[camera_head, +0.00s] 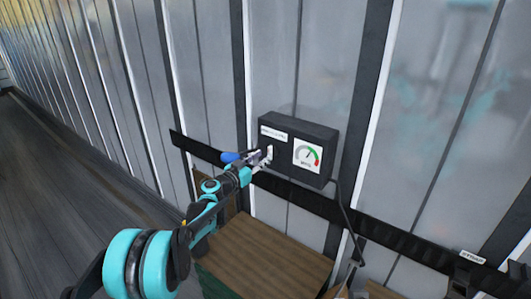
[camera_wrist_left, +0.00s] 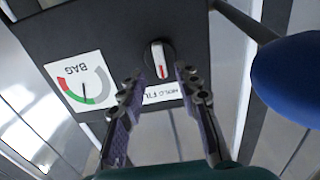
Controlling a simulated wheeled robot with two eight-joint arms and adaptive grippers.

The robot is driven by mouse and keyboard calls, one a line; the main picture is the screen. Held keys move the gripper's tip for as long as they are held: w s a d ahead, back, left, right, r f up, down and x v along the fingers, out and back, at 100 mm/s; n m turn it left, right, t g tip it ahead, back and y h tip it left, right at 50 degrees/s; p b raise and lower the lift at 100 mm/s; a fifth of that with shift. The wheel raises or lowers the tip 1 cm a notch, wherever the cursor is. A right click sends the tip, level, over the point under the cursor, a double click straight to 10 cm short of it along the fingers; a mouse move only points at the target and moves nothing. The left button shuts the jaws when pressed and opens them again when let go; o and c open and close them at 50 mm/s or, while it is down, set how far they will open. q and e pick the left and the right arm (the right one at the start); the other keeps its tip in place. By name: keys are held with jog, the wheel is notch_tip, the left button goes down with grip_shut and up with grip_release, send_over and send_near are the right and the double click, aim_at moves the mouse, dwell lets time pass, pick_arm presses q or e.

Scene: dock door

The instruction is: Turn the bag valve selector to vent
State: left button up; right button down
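A dark valve box (camera_head: 290,135) is mounted on the ribbed wall. It also shows in the wrist view (camera_wrist_left: 120,38). Its white selector knob (camera_wrist_left: 158,60) has a red mark pointing toward a label (camera_wrist_left: 162,93) reading HOLD and FILL, partly hidden by a finger; no VENT word is readable. A BAG gauge (camera_head: 307,156) with green and red bands sits beside the knob; in the wrist view (camera_wrist_left: 80,82) its needle points to green. My left gripper (camera_wrist_left: 160,78) is open, its fingertips on either side just short of the knob. I see no right gripper.
A blue rounded handle (camera_wrist_left: 290,75) is close to the left gripper; in the head view it shows left of the box (camera_head: 230,157). A black rail (camera_head: 350,212) crosses the wall. A cable (camera_head: 345,210) hangs from the box. A brown-topped crate (camera_head: 265,250) stands below.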

aim_at(268, 152)
pick_arm(q)
jog(key=x, duration=0.2)
jog(key=shift+w+d+f, duration=0.1)
jog(key=shift+w, duration=0.25)
jog(key=shift+w+d, duration=0.25)
grip_shut()
jog(key=shift+n, duration=0.3)
jog(key=n+b, duration=0.1)
jog(key=n, duration=0.2)
jog(key=shift+a+n+b, duration=0.1)
jog(key=shift+n+b, duration=0.3)
jog(key=n+b, duration=0.1)
jog(key=n, duration=0.4)
jog(key=shift+w+a, duration=0.1)
jog(key=shift+n, duration=0.4)
